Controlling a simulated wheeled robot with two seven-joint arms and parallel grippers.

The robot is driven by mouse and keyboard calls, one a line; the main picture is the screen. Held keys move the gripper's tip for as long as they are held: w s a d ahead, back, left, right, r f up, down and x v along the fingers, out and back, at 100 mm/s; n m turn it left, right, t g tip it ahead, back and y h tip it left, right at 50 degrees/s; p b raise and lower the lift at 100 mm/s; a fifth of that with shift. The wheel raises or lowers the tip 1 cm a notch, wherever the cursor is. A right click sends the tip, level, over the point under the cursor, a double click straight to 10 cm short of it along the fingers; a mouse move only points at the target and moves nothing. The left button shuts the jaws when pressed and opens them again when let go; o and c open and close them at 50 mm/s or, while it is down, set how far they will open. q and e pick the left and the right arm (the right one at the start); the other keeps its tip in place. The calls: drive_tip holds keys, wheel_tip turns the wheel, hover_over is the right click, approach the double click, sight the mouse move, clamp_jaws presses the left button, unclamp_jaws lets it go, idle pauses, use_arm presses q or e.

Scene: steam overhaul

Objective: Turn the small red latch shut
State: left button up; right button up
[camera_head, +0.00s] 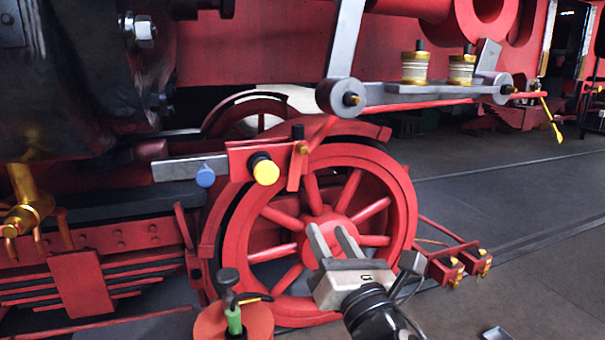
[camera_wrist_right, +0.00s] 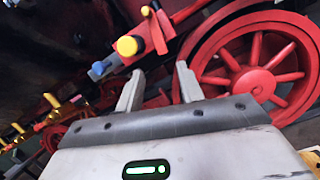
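A small red bar (camera_head: 295,172), which looks like the latch, stands steeply tilted beside a red block with a yellow round knob (camera_head: 265,169) above the spoked wheel. A brass pin and a black knob (camera_head: 298,132) sit at its top. In the right wrist view the red bar (camera_wrist_right: 158,32) is beyond the fingers, near the yellow knob (camera_wrist_right: 128,46). My right gripper (camera_head: 332,230) is open and empty, in front of the wheel, below and right of the bar and apart from it. Its two fingers also show in the right wrist view (camera_wrist_right: 160,72). My left gripper is out of view.
The red spoked wheel (camera_head: 388,190) fills the middle. A blue knob (camera_head: 205,176) sits left of the yellow one. A red round top (camera_head: 260,322) with a green-and-black item (camera_head: 234,318) stands at bottom left. Grey floor (camera_head: 510,215) is mostly free at right.

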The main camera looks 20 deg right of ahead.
sight(304, 153)
drive_tip(key=w+r+n, duration=0.1)
drive_tip(key=w+r, duration=0.2)
drive_tip(key=w, duration=0.2)
drive_tip(key=w+r+n+p, duration=0.1)
drive_tip(key=w+r, duration=0.3)
drive_tip(key=w, duration=0.1)
drive_tip(key=w+r+n+t+p, duration=0.1)
drive_tip(key=w+r, duration=0.2)
drive_tip(key=w, duration=0.2)
drive_tip(key=shift+r, duration=0.15)
drive_tip(key=shift+s, duration=0.1)
clamp_jaws()
